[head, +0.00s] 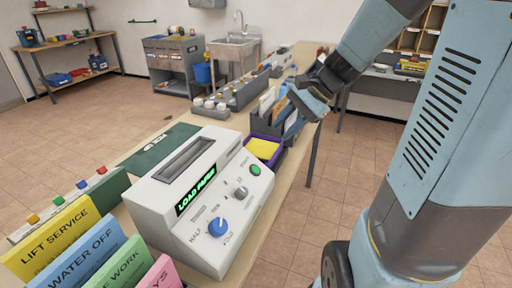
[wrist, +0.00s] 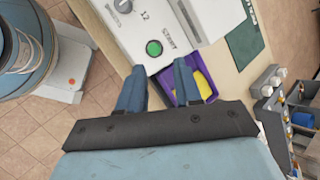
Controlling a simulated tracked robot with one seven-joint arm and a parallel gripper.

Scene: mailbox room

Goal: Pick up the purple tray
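The purple tray (head: 279,156) sits on the long table just behind the white machine, with a flat yellow item (head: 263,148) in it. My gripper (head: 292,112) is above the tray's far side, pointing down. In the wrist view the gripper (wrist: 160,68) is open, its two blue fingers apart. The purple tray (wrist: 180,97) shows between and behind the fingers. The right finger overlaps the tray and the left finger lies outside it, towards the table edge. The fingers hold nothing. I cannot tell how far above the rim they are.
The white machine (head: 200,190) with a green START button stands close beside the tray. A file holder (head: 268,112) with upright folders stands behind it. A dark green mat (head: 160,150) lies to the left. Open floor (head: 300,225) lies right of the table.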

